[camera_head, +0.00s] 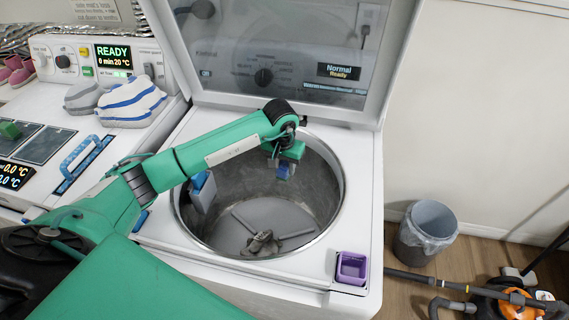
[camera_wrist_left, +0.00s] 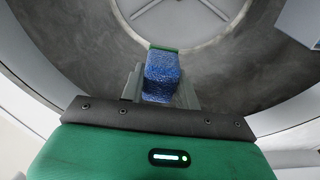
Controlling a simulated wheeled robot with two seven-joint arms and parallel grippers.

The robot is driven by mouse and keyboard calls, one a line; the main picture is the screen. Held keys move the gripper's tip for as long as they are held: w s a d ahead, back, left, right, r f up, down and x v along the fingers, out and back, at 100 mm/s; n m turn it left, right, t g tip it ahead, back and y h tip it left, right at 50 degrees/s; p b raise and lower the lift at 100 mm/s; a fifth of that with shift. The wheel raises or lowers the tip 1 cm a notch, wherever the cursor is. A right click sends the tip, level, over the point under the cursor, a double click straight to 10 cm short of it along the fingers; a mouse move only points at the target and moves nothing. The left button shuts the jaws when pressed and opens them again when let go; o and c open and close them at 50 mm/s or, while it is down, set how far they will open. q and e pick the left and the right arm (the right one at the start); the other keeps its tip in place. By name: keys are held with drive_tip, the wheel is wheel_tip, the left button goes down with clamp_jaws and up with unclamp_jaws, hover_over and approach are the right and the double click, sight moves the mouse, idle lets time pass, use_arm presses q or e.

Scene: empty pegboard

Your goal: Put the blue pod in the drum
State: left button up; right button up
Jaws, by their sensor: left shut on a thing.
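The drum (camera_head: 325,205) is an open round metal tub in the white washer, with a grey agitator (camera_head: 262,243) at its bottom. My left gripper (camera_head: 285,172) reaches over the drum's rim from the left and hangs inside the opening, over the far part of the drum. It is shut on the blue pod (camera_head: 282,171), which is small and mostly hidden by the gripper in the head view. In the left wrist view the blue pod (camera_wrist_left: 162,75) shows speckled blue with a green end, between the fingers, with the drum wall (camera_wrist_left: 240,60) behind it. My right gripper is out of view.
The washer's lid (camera_head: 275,50) stands open behind the drum. A purple cup (camera_head: 351,268) sits on the front right corner of the washer. A blue-grey block (camera_head: 203,190) is at the drum's left wall. A bin (camera_head: 427,232) and a vacuum (camera_head: 505,300) stand on the floor at right.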

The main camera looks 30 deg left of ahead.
use_arm(q)
drive_tip(key=shift+f, duration=0.4)
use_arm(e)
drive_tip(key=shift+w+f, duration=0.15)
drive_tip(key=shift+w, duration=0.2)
use_arm(q)
drive_tip(key=o, duration=1)
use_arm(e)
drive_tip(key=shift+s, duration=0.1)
use_arm(q)
drive_tip(key=shift+r, duration=0.1)
drive_tip(key=shift+r, duration=0.3)
drive_tip(key=r, duration=0.4)
drive_tip(key=s+r+b, duration=0.1)
drive_tip(key=r, duration=0.3)
drive_tip(key=r+b, duration=0.1)
drive_tip(key=r, duration=0.4)
drive_tip(key=shift+s, duration=0.35)
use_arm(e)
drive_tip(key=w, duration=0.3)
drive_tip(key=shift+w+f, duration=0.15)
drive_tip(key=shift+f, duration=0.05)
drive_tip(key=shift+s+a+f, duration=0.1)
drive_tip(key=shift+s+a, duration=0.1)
